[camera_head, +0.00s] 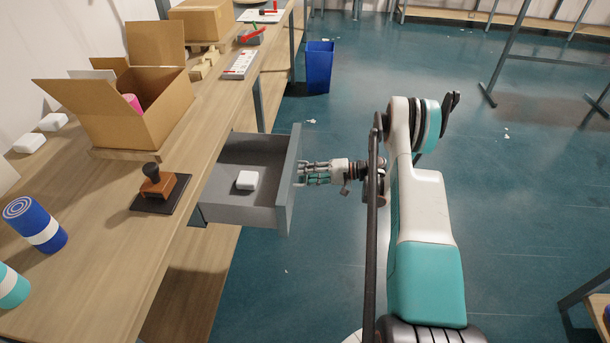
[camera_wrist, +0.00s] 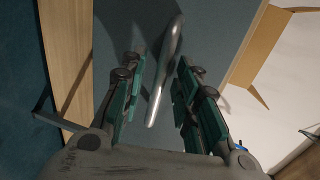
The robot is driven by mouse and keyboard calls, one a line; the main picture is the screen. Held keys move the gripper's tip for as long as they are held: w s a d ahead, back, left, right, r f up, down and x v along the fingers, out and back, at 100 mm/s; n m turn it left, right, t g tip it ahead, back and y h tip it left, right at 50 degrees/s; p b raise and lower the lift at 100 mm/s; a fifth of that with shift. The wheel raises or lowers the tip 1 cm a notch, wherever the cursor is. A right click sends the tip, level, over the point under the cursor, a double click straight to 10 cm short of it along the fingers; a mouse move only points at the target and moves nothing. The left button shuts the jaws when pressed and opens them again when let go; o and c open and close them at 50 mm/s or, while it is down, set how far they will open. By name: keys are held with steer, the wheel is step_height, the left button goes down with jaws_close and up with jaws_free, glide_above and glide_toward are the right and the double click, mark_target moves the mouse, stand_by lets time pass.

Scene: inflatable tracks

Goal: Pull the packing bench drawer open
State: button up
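The grey drawer (camera_head: 284,188) stands well out of the wooden packing bench (camera_head: 110,250), with its inside showing. A small white box (camera_head: 247,180) lies in it. My gripper (camera_head: 301,173) is at the outer face of the drawer front. In the wrist view my gripper (camera_wrist: 159,68) has its two fingers apart, with the metal drawer handle (camera_wrist: 164,75) between them and gaps showing on both sides. In the head view the handle is hidden by the fingers.
On the bench top stand an open carton (camera_head: 130,115), a stamp on a dark pad (camera_head: 160,187) and a blue roll (camera_head: 35,223). A blue bin (camera_head: 319,68) stands on the floor behind.

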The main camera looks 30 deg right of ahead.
steer(key=v, duration=1.1)
